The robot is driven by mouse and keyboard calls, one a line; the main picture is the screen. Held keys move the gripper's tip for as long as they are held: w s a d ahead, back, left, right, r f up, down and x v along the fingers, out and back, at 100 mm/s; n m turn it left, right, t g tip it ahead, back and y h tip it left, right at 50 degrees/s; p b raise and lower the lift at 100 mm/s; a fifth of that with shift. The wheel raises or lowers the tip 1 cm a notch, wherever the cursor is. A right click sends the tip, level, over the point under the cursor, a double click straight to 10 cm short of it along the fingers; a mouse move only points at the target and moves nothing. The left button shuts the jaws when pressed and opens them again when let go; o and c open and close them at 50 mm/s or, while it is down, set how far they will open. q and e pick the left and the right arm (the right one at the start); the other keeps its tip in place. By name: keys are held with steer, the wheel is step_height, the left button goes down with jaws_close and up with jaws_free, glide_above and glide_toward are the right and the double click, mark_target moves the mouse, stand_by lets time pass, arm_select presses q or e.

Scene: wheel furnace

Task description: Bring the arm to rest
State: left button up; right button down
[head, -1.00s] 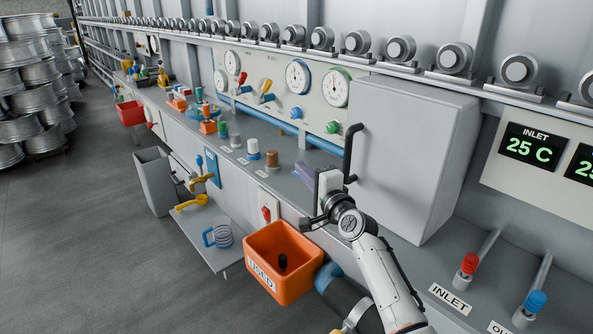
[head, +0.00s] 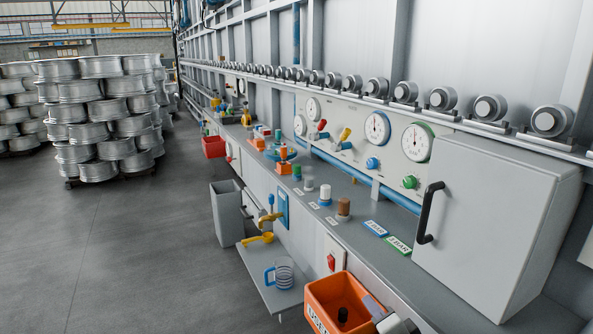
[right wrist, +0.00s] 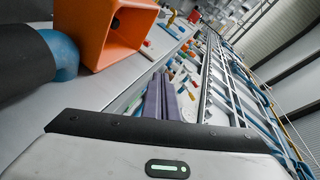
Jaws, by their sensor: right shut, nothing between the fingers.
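My right gripper (head: 374,307) shows at the bottom edge of the head view, beside the right side of the orange bin. Only its tip and part of the wrist show there. In the right wrist view its two fingers (right wrist: 161,97) lie together, shut with nothing between them. The rest of the right arm is out of the head view. My left gripper is not in view.
The orange USED bin (head: 353,291) holds a dark piece and also shows in the right wrist view (right wrist: 109,35). A grey cabinet (head: 497,225) with a black handle (head: 429,212) stands on the counter. A fold-out shelf (head: 270,288) carries a blue-handled coil. Open floor (head: 130,255) lies left.

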steer(key=s+a+f+n+g, duration=0.1)
steer(key=s+f+n, duration=0.3)
steer(key=s, duration=0.7)
steer(key=s+a+f+n+g, duration=0.1)
steer(key=s+f+n+g, duration=0.2)
steer(key=s+f, duration=0.5)
steer(key=s+a+f+n+g, duration=0.1)
steer(key=s+f+n, duration=0.4)
steer(key=s, duration=1.1)
steer(key=shift+a+f+n+g, duration=0.25)
steer(key=shift+f+n+g, duration=0.2)
steer(key=shift+g, duration=0.25)
